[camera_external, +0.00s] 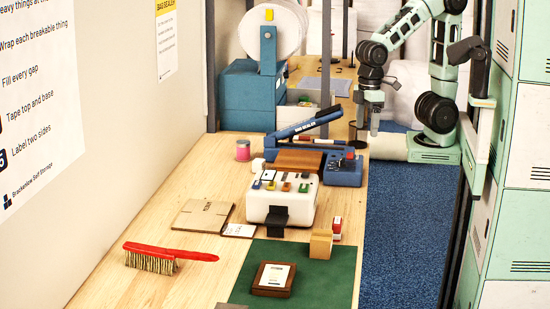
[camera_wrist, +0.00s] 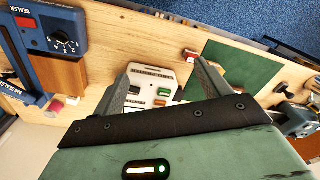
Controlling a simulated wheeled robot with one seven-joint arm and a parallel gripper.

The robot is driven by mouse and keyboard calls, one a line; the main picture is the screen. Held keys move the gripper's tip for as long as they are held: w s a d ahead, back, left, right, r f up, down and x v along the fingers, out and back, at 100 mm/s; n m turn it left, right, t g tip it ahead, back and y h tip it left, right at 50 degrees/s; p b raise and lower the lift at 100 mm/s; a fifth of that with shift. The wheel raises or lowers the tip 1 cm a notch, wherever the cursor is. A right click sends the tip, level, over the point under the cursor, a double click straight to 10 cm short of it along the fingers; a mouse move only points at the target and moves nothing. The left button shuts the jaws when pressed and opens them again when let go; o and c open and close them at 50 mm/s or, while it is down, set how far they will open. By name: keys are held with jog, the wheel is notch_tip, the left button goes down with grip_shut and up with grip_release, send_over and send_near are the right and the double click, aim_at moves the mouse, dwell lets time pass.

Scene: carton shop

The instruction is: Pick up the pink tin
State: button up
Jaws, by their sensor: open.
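The pink tin (camera_external: 243,150) stands upright on the wooden bench, left of the blue bag sealer, in the external view. In the wrist view a small pink patch beside the sealer (camera_wrist: 57,106) looks like the tin, partly hidden. My gripper (camera_external: 366,128) is to the right of the tin, near the bench's right edge, well apart from it. In the wrist view its two fingers (camera_wrist: 165,66) are spread with nothing held between them; the white label machine shows beyond them.
The blue bag sealer (camera_external: 343,170) with its raised lever stands between the tin and my gripper. The white label machine (camera_external: 284,197), a flat carton (camera_external: 203,215), a red brush (camera_external: 168,256) and a green mat (camera_external: 328,277) are nearer. Bare bench surrounds the tin's left and front.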

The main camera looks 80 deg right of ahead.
jog(key=w+d+f+m+t+h+b, duration=0.15)
jog(key=w+d+m+b, duration=0.3)
jog(key=w, duration=0.55)
jog(key=w+d+f+m+h+b, duration=0.25)
jog(key=w+d, duration=0.35)
jog(key=w, duration=0.4)
jog(key=w+d+f+m+t+h+b, duration=0.1)
jog(key=w+d+f+m+b, duration=0.3)
jog(key=w, duration=0.6)
jog(key=w+d+r+m+t+h+b, duration=0.2)
jog(key=w+d+r+m+h+b, duration=0.65)
jog(key=w+d, duration=0.25)
jog(key=p, duration=0.1)
send_near(247, 145)
jog(key=shift+g, duration=0.25)
jog(key=p+x, duration=0.2)
jog(key=x, duration=0.6)
jog(key=shift+w+d+f, duration=0.15)
jog(key=shift+w+d, duration=0.05)
jog(key=shift+d, duration=0.1)
jog(key=shift+w+r+p+x, duration=0.1)
jog(key=shift+p+x, duration=0.35)
jog(key=shift+x, duration=1.05)
jog(key=shift+w+r+p+x, duration=0.15)
jog(key=shift+p+x, duration=0.25)
jog(key=shift+x, duration=1.1)
